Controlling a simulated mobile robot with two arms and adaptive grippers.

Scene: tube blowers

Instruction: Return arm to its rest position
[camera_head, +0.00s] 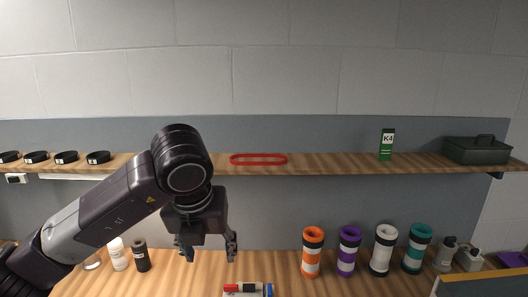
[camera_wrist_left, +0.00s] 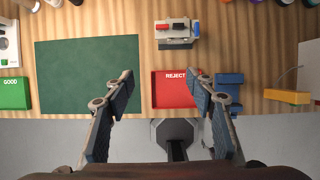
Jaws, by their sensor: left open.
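My left arm reaches in from the left in the head view, and its left gripper (camera_head: 207,250) hangs down above the wooden workbench, in front of the shelf. In the left wrist view the left gripper (camera_wrist_left: 165,90) has its two fingers wide apart with nothing between them. Below and between the fingers lie the edge of a green mat (camera_wrist_left: 85,75) and a red tray marked REJECT (camera_wrist_left: 175,92). My right gripper is in neither view.
A wooden shelf (camera_head: 340,166) holds a red ring (camera_head: 258,159), a green K4 box (camera_head: 387,145) and a dark toolbox (camera_head: 477,150). Orange (camera_head: 312,252), purple (camera_head: 348,251), white (camera_head: 382,250) and teal (camera_head: 416,248) tubes stand right of the gripper. Bottles (camera_head: 141,256) stand behind the arm.

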